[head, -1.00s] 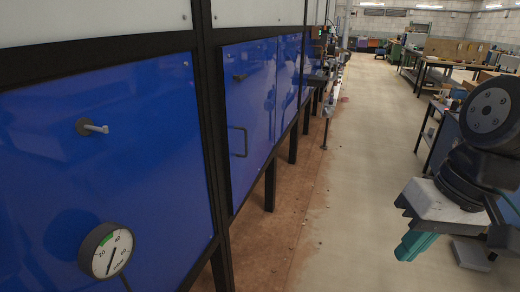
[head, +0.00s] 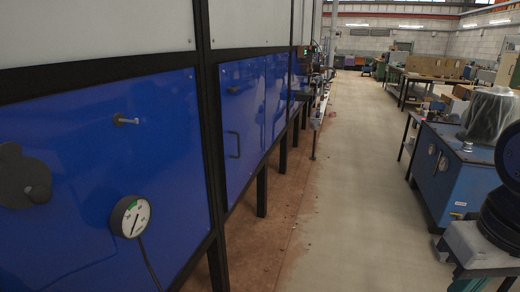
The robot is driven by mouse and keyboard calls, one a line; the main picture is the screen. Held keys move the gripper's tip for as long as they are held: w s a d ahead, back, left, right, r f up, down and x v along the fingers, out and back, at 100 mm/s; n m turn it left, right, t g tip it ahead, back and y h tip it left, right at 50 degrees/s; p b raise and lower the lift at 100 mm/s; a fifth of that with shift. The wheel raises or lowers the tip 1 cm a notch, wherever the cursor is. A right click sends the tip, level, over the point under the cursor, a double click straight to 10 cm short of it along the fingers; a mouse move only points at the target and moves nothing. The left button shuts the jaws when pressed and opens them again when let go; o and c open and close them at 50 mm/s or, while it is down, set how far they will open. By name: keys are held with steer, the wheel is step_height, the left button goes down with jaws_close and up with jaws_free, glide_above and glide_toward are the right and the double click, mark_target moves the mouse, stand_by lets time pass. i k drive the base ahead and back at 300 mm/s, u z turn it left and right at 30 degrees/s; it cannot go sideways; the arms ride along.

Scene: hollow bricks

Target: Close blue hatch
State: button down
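A blue hatch panel (head: 242,118) with a dark bar handle (head: 233,145) and a small dark latch (head: 233,90) is in the dark frame left of centre. It looks flush or nearly so; I cannot tell whether it is slightly ajar. A larger blue panel (head: 75,150) nearer to me carries a metal peg handle (head: 126,120). My gripper (head: 482,283) is at the lower right edge, far from the panels. Only its pale body and a bit of teal finger show, so its opening is hidden.
A round gauge (head: 130,216) with a cable and a dark knob (head: 25,185) are in front of the near panel. Black legs (head: 262,192) stand under the panels. A blue machine (head: 445,170) stands at the right. The floor aisle (head: 350,180) between is clear.

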mark_target(240, 114)
steer(key=z, duration=0.6)
steer(key=i, duration=0.55)
steer(key=z, duration=0.55)
steer(key=i, duration=0.65)
steer(key=u, duration=0.8)
steer(key=i, duration=0.5)
steer(key=u, duration=0.55)
